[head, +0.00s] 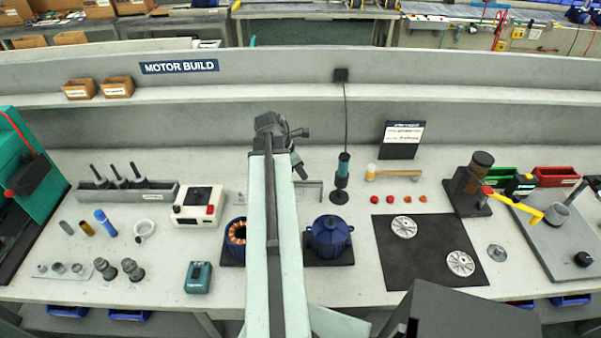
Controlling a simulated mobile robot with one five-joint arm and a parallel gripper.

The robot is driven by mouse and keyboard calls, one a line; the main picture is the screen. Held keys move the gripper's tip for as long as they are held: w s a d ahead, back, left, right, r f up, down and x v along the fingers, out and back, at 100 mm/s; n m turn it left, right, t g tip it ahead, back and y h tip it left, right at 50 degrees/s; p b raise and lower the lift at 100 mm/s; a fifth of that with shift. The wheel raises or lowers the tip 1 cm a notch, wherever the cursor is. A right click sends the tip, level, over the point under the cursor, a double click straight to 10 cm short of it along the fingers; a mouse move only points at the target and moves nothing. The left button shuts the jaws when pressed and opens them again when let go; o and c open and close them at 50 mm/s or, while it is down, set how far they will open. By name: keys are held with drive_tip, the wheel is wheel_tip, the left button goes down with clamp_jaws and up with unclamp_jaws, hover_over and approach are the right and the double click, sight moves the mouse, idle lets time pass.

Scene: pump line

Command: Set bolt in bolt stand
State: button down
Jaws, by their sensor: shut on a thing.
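My arm reaches up the middle of the picture over the bench. My gripper (299,166) shows only as a dark part right of the arm's far end, above the back half of the bench. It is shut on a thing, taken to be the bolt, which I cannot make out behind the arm. A thin grey angled piece (312,184) shows just below and right of the gripper; I cannot tell whether it is the bolt stand. No other bolt stand is clearly recognisable, and the arm hides a strip of bench.
A blue motor housing (330,237) and an open one with copper windings (236,232) flank my arm. A dark upright tool (342,172) hangs on a cord to the right. A white box (198,205) stands left. A black mat (425,262) carries two metal discs.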

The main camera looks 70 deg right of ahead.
drive_tip(key=shift+f+b, duration=1.35)
drive_tip(key=shift+f, duration=0.1)
drive_tip(key=c, duration=1.1)
unclamp_jaws()
drive_tip(key=shift+c, duration=0.2)
drive_tip(key=shift+r, duration=0.1)
wheel_tip(320, 180, up, 6)
drive_tip(key=p, duration=0.6)
